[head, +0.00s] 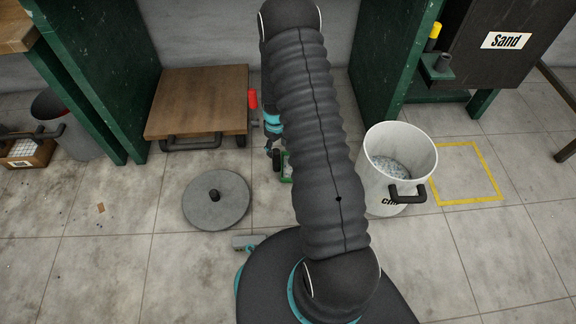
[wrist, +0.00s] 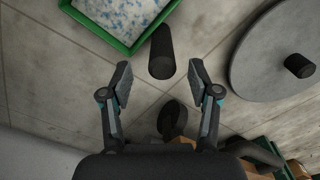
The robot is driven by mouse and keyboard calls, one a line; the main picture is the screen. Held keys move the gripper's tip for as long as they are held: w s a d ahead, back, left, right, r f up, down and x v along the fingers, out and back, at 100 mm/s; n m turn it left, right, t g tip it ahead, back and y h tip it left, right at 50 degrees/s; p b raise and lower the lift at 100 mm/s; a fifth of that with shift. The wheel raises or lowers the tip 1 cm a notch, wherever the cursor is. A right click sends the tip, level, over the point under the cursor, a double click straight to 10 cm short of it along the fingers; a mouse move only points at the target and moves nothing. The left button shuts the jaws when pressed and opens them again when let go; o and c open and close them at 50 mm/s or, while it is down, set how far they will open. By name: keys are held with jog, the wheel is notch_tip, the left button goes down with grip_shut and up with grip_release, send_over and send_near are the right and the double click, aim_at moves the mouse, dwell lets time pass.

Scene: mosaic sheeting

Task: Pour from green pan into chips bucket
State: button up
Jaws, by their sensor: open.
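The green pan (wrist: 132,48) lies on the floor in the wrist view, holding white and blue chips. Its dark handle (wrist: 162,52) points toward my gripper (wrist: 161,76). The gripper is open, with its fingertips on either side of the handle's near end and apart from it. In the head view my arm hides most of the pan; only a green edge (head: 287,170) shows beside the gripper (head: 269,150). The white chips bucket (head: 376,190) stands upright to the right of my arm, with pale chips inside and a dark handle on its front.
A round grey lid (head: 217,198) with a knob lies on the floor, left of my arm. A low wooden dolly (head: 196,100) stands behind it. A yellow square (head: 466,172) marks bare floor right of the bucket. A dark sand bin (head: 500,60) stands behind.

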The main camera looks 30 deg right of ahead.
aim_at(276, 151)
notch_tip(276, 151, down, 4)
jog(key=shift+w+a+f+b, duration=0.15)
jog(key=shift+f+b, duration=0.05)
jog(key=shift+b, duration=0.1)
grip_shut()
jog(key=shift+r, duration=0.15)
jog(key=shift+r, duration=0.55)
notch_tip(276, 151, up, 3)
jog(key=shift+p, duration=0.4)
jog(key=s+d+r, duration=0.2)
jog(key=s+r, duration=0.1)
jog(key=s, duration=0.2)
jog(key=s+d+r+p, duration=0.1)
jog(key=s+d+r, duration=0.2)
jog(key=s, duration=0.2)
jog(key=shift+s+r, duration=0.3)
jog(key=shift+r, duration=0.05)
